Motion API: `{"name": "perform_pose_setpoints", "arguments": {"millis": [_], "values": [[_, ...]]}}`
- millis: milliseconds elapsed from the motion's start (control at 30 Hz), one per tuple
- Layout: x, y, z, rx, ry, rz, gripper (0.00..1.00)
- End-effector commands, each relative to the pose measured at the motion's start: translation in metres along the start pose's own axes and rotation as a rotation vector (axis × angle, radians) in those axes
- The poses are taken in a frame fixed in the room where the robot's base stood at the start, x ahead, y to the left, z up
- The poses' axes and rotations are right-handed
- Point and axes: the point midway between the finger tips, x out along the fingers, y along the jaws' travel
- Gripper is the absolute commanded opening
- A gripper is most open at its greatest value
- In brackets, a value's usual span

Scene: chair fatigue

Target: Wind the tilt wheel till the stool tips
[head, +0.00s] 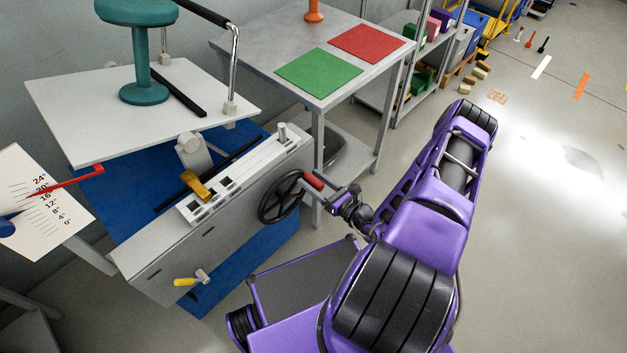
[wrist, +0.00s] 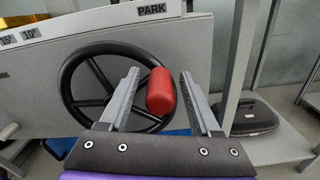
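The tilt wheel (head: 268,205), black and spoked, is on the right end of the grey bench unit. Its red handle (head: 313,180) is at the rim's upper right. My gripper (wrist: 160,74) is open, with one finger on each side of the red handle (wrist: 160,92); gaps show in the wrist view, so it is not gripped. The teal stool (head: 141,60) stands on the pale tilt plate (head: 75,100), its top cut by the picture edge. The red pointer (head: 70,182) lies across the upper part of the degree scale (head: 22,222); the exact reading is unclear.
A yellow lever (head: 194,183) sits in the slotted panel, marked PARK (wrist: 151,9) at one end. A grey table (head: 250,50) with green (head: 319,73) and red (head: 372,43) mats stands behind the wheel. A table leg is close to the wheel. Open floor lies right.

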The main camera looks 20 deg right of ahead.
Motion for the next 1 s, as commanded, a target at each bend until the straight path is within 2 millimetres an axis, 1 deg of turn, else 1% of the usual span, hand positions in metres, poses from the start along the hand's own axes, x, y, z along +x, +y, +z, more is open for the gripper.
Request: {"name": "perform_pose_setpoints", "arguments": {"millis": [33,167,200,267,300,333,367,1000], "values": [[-0.0001,0.0000,0.0000,0.000,0.000,0.000,0.57],[-0.0003,0.0000,0.0001,0.000,0.000,0.000,0.33],[-0.0003,0.0000,0.0001,0.000,0.000,0.000,0.26],[-0.0004,0.0000,0.0001,0.000,0.000,0.000,0.15],[-0.0004,0.0000,0.0001,0.000,0.000,0.000,0.08],[-0.0004,0.0000,0.0001,0.000,0.000,0.000,0.03],[-0.0004,0.0000,0.0001,0.000,0.000,0.000,0.00],[-0.0006,0.0001,0.0001,0.000,0.000,0.001,0.00]]}}
